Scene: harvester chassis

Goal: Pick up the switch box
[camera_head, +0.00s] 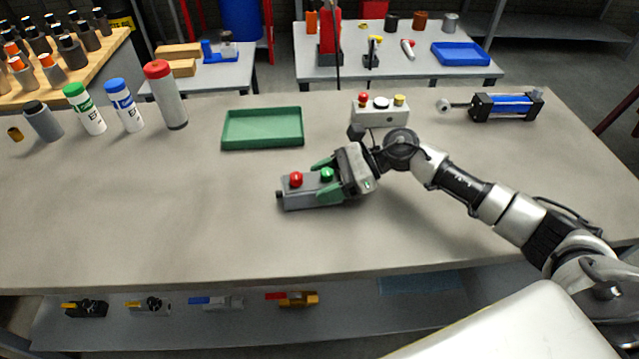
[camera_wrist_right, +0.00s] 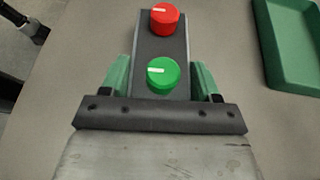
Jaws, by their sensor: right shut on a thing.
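The switch box (camera_head: 300,198) is a grey box with a red knob and a green knob on top. It is on the grey workbench, near the middle. My right gripper (camera_head: 328,178) is shut on its right end, with the green fingers on both sides near the green knob. In the right wrist view the box (camera_wrist_right: 150,45) lies between the two fingers of the gripper (camera_wrist_right: 161,78), with the red knob farther out. I cannot tell whether the box is lifted off the bench. My left gripper is not in view.
A green tray (camera_head: 262,146) lies behind the box to the left. A white control box (camera_head: 380,116) with knobs and a blue cylinder (camera_head: 506,106) stand at the back. Several bottles (camera_head: 122,104) stand at the left. The bench (camera_head: 130,210) is clear in front.

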